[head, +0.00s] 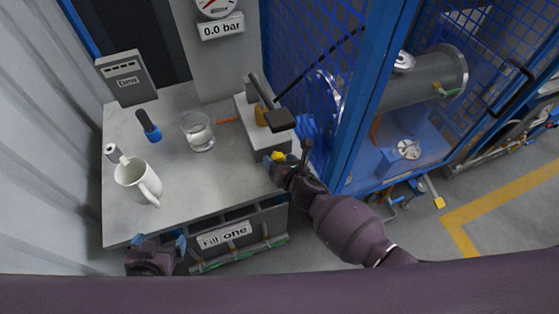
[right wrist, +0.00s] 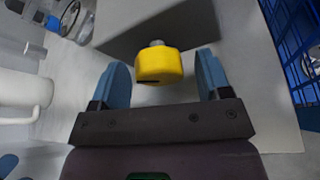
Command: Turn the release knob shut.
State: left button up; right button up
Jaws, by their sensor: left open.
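The release knob is the yellow knob (right wrist: 158,66) on a short metal stem, on the side of a grey pump block (head: 262,140). In the head view only a bit of its yellow (head: 278,156) shows beside my right gripper (head: 285,163). In the right wrist view my right gripper (right wrist: 162,78) is open, with the knob between its blue fingertips and a visible gap on each side. My left gripper (head: 158,243) is open and empty at the front edge of the bench, far left of the knob.
The bench (head: 175,190) carries a white mug (head: 133,177), a glass (head: 198,132), a blue-and-black tool (head: 149,127) and a small white cylinder (head: 111,151). A black lever (head: 270,108) rises over the pump block. A gauge display (head: 221,27) reads 0.0 bar. A blue mesh cage (head: 345,95) stands close right.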

jog(key=v, duration=1)
jog(key=shift+s+d, duration=0.15)
jog(key=shift+s, duration=0.2)
jog(key=shift+r, duration=0.1)
